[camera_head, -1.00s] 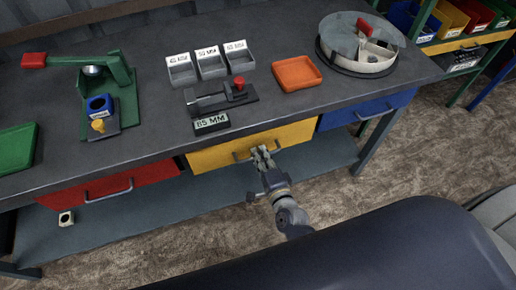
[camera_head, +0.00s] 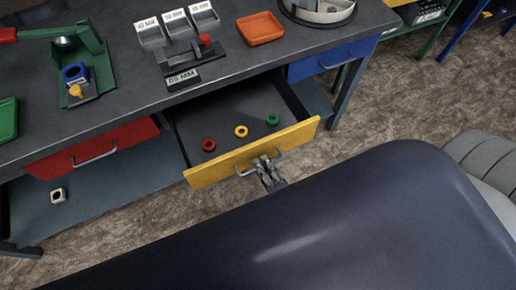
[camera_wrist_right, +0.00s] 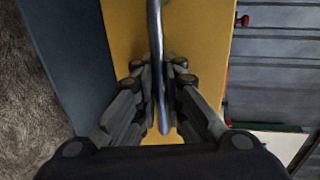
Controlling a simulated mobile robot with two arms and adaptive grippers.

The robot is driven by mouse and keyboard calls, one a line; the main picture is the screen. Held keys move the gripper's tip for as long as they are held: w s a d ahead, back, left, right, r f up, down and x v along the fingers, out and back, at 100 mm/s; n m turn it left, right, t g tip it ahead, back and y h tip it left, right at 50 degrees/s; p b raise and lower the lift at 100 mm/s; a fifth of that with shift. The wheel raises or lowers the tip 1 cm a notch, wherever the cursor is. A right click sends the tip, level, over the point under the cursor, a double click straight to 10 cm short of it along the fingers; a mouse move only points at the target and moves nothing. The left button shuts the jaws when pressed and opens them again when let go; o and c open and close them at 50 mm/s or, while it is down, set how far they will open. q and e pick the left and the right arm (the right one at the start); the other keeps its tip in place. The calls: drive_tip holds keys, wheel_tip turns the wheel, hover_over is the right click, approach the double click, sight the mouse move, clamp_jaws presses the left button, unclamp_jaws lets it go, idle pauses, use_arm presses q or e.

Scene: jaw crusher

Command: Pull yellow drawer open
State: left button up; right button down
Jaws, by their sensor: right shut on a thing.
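The yellow drawer (camera_head: 215,172) is pulled well out from under the grey workbench in the head view. Inside it lie a red ring (camera_head: 208,145), a yellow ring (camera_head: 241,131) and a green ring (camera_head: 272,119). My right gripper (camera_head: 264,162) is at the middle of the drawer front, shut on the metal handle (camera_head: 247,172). In the right wrist view, the fingers (camera_wrist_right: 158,100) close on both sides of the handle bar (camera_wrist_right: 155,45), in front of the yellow face (camera_wrist_right: 120,30). My left gripper is not in view.
A red drawer (camera_head: 110,135) and a blue drawer (camera_head: 345,52) flank it, both closed. The workbench top (camera_head: 120,120) holds a green press (camera_head: 100,65), grey trays (camera_head: 178,25) and an orange tray (camera_head: 260,28).

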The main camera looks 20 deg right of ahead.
drive_tip(key=shift+s, duration=1.8)
drive_tip(key=c, duration=1.7)
unclamp_jaws()
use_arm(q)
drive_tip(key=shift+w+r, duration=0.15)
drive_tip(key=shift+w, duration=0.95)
use_arm(e)
drive_tip(key=s+r, duration=0.2)
drive_tip(key=s, duration=1)
drive_tip(key=shift+d+r, duration=0.2)
drive_tip(key=shift+d, duration=0.05)
drive_tip(key=shift+w, duration=0.1)
